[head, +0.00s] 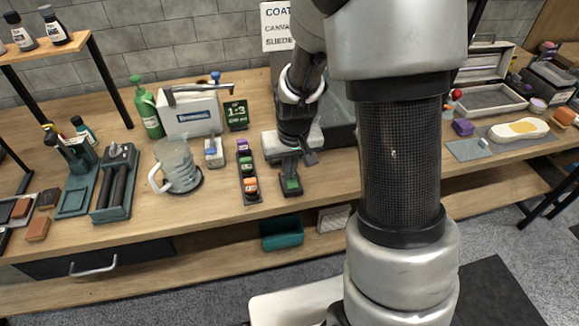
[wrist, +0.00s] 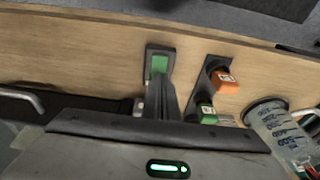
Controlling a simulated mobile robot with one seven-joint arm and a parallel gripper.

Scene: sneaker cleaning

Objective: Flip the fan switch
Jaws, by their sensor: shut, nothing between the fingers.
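The fan switch (head: 290,188) is a small dark box with a green rocker, near the front of the workbench. In the wrist view its green rocker (wrist: 159,65) shows just beyond my fingertips. My gripper (head: 291,168) is shut and empty, pointing down at the switch's back part. In the wrist view my gripper (wrist: 166,80) has its fingers together, overlapping the near end of the switch. I cannot tell whether the fingertips touch the rocker. The fingers hide part of the switch box.
A dark rack (head: 247,178) of colored blocks stands close left of the switch. A clear measuring jug (head: 177,166) and a white box (head: 191,114) with a handle are farther left. A sneaker sole (head: 519,130) lies at the right. The bench's front edge is just below the switch.

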